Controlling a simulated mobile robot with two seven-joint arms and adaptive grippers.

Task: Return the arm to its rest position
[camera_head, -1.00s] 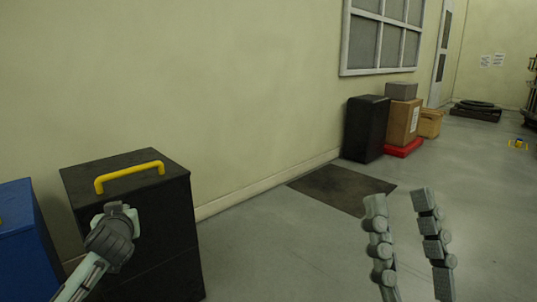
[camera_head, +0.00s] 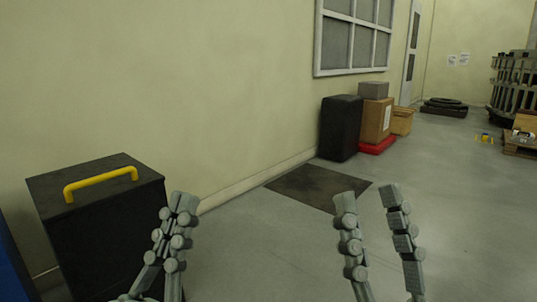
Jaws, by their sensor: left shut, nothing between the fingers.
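My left gripper (camera_head: 182,204) stands upright at the lower left, its fingers together with nothing between them. It overlaps the right edge of the black box in the picture. My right gripper (camera_head: 369,198) is upright at the lower centre-right, its two fingers apart and empty. Bare grey floor shows between its fingers. Most of both arms is below the frame.
A black box (camera_head: 105,235) with a yellow handle (camera_head: 100,183) stands at left, beside a partly cut-off blue one (camera_head: 12,265). A dark mat (camera_head: 305,184) lies by the wall. A black case (camera_head: 340,128) and cardboard box (camera_head: 377,120) stand behind.

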